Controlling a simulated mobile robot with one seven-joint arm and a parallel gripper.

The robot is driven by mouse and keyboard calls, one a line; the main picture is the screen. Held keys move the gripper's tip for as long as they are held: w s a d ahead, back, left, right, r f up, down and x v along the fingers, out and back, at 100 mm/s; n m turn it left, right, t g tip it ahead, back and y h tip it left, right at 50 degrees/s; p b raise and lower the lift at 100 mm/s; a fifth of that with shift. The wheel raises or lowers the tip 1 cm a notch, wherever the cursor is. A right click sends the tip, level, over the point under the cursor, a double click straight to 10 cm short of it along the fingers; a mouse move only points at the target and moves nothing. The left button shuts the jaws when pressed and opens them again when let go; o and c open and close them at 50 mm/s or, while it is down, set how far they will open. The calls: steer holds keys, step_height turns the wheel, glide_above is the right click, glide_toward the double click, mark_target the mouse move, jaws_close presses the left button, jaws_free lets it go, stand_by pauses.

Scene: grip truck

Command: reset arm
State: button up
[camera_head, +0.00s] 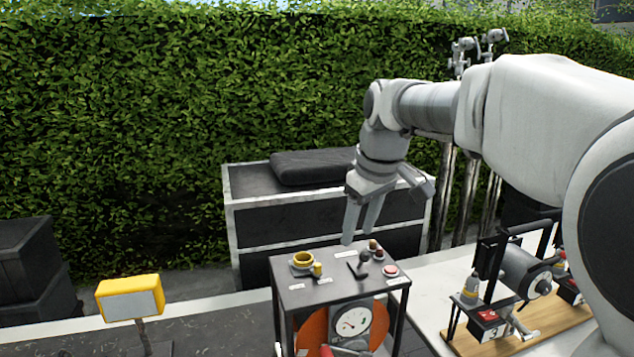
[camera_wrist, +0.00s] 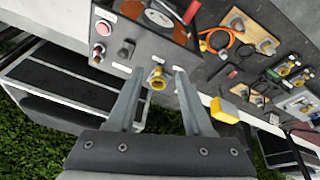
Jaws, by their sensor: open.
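My arm reaches in from the right in the head view. My gripper (camera_head: 360,240) points down above the back edge of a dark control box (camera_head: 330,283). In the wrist view my gripper (camera_wrist: 157,75) is open, its two grey fingers apart with nothing held between them. The box top carries a yellow ring-shaped part (camera_head: 303,260), a small black lever (camera_head: 362,262) and a red button (camera_head: 390,270). In the wrist view a yellow connector (camera_wrist: 157,78) shows between the fingertips, farther off. I cannot tell the exact gap between fingertips and box.
A yellow lamp (camera_head: 130,298) stands at the left. A wooden board with a winch-like device (camera_head: 520,275) lies at the right, below my arm. A black case with pale edges (camera_head: 280,215) stands behind the box, before a hedge (camera_head: 180,130). Metal stands (camera_head: 470,190) rise behind my arm.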

steer(key=s+d+f+m, duration=0.1)
steer(key=s+f+m, duration=0.1)
steer(key=s, duration=0.6)
steer(key=s+d+f+m+t, duration=0.1)
steer(key=s+d+f+m, duration=0.1)
steer(key=s, duration=0.5)
steer(key=s+d+f+m+t+h, duration=0.1)
steer(key=s+d+f+m, duration=0.1)
steer(key=s, duration=0.6)
steer(key=shift+s+d+f+m, duration=0.2)
steer(key=shift+s+f+m, duration=0.15)
steer(key=shift+f+m, duration=0.45)
steer(key=shift+f, duration=0.1)
